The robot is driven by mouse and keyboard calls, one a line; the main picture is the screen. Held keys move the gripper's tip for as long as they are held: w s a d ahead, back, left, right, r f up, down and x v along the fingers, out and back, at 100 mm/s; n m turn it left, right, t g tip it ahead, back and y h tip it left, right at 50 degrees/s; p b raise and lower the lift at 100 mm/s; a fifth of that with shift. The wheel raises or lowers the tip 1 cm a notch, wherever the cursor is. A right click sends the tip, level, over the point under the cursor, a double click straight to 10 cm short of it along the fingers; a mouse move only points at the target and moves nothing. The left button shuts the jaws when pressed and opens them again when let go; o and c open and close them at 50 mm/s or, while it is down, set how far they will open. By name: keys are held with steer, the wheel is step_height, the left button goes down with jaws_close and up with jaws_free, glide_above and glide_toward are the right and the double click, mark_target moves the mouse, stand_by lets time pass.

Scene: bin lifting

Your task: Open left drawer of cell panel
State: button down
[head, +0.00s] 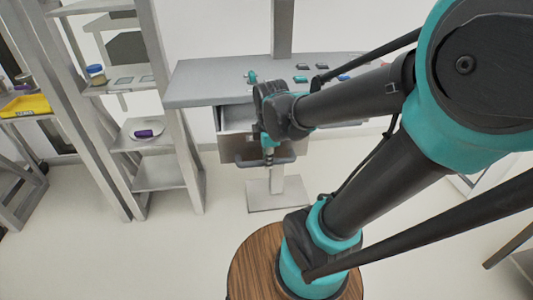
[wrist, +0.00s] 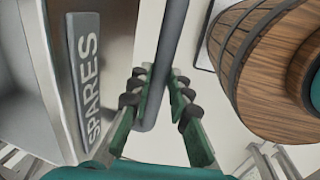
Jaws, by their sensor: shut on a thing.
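The cell panel (head: 205,85) is a grey desk-like top on a column. Its left drawer (head: 237,117) stands pulled out beneath the top, with part of its inside showing. The drawer's dark bar handle (head: 284,160) runs across its front. In the wrist view the handle (wrist: 172,50) passes between the two fingers of my gripper (wrist: 160,80), which is shut on it. A plate reading SPARES (wrist: 88,75) is on the drawer front beside the fingers. In the head view my gripper (head: 268,151) is at the handle, and my arm hides the panel's right part.
A shelf rack (head: 155,175) with a purple item (head: 143,133) and a jar (head: 96,74) stands left of the panel. A yellow tray (head: 25,106) lies farther left. Small coloured items (head: 301,79) are on the panel top. The floor (head: 120,255) in front of the rack is clear.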

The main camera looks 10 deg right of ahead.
steer(key=shift+s, duration=0.1)
stand_by(0.3)
steer(key=c, duration=1.4)
jaws_free()
steer(key=r, duration=0.4)
steer(key=s+r, duration=0.1)
steer(key=r, duration=0.3)
steer(key=s+r, duration=0.1)
steer(key=r, duration=0.2)
steer(key=shift+s+r, duration=0.2)
steer(key=shift+r, duration=0.2)
steer(key=shift+a, duration=0.15)
